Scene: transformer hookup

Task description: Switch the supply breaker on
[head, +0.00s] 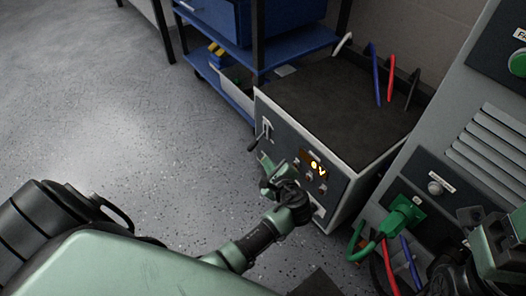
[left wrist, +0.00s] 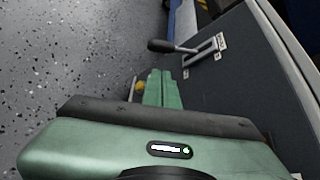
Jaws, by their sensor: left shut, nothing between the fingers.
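The supply breaker's lever (head: 257,140) sticks out from a slotted plate on the front of the dark grey supply box (head: 335,105), sloping down and to the left in the head view. Its black knob also shows in the left wrist view (left wrist: 158,45), with the metal plate (left wrist: 206,54) beside it. My left gripper (head: 265,162) is shut and empty in front of the panel. Its green fingertips (left wrist: 160,75) are just below the lever, apparently apart from it. Part of my right arm shows at the lower right; its fingertips are not clear.
Blue, red and dark leads (head: 377,75) stand up at the back of the box. A grey cabinet (head: 485,130) stands on the right, with a green plug (head: 403,215) and cables low on its front. A blue shelf cart (head: 295,48) is behind. The floor at left is clear.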

